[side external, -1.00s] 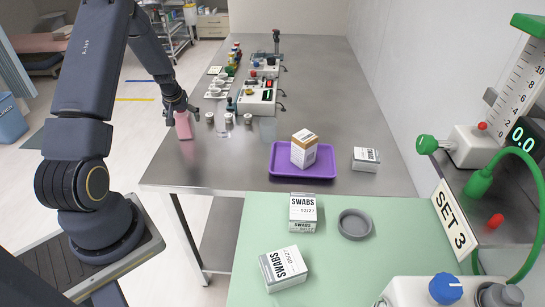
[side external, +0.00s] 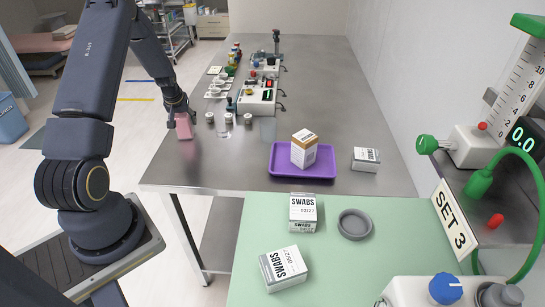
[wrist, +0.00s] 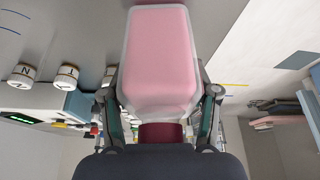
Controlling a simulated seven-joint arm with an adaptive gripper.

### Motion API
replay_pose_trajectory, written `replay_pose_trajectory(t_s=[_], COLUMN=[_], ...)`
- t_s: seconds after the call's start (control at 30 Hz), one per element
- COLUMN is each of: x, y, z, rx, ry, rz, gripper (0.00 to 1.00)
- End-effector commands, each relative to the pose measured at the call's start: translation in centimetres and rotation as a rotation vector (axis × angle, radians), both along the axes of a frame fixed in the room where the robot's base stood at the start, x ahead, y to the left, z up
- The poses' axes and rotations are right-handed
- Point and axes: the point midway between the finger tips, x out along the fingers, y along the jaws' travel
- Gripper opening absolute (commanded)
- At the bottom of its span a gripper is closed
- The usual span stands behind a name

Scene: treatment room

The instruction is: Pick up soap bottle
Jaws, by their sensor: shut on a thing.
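The soap bottle (side external: 184,129) is pink and stands at the left edge of the steel table, in the side view. My gripper (side external: 181,112) is at its top, reaching in from the upper left. In the wrist view the pale pink bottle body (wrist: 160,58) fills the upper middle, with a dark red neck below it. The two fingers of my gripper (wrist: 160,118) lie on either side of the bottle's neck end, shut on it. Whether the bottle's base touches the table cannot be told.
Several small white jars (side external: 227,118) stand just right of the bottle. A control box (side external: 256,97) is behind them. A purple tray (side external: 277,173) with a carton is to the right. Swab boxes (side external: 283,268) lie on the green mat. The table in front of the bottle is clear.

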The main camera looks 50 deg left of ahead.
Motion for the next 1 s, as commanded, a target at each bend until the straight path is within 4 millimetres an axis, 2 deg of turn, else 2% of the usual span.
replay_pose_trajectory(t_s=[0.03,0.17,0.4,0.57,0.7,0.93,1.0], x=[0.0,0.1,0.1,0.1,-0.1,-3.7,-5.2], y=[0.0,0.0,0.1,0.1,-0.1,-3.3,-4.7], z=[0.0,0.1,0.2,1.3,3.8,9.4,10.2], rx=[0.0,0.002,0.002,0.003,0.004,0.006,0.003], ry=[0.0,-0.003,-0.003,-0.004,-0.004,-0.005,-0.003], rz=[0.0,0.0,0.0,0.0,0.0,0.001,0.001], gripper=[0.18,0.06,0.06,0.06,0.06,0.06,0.06])
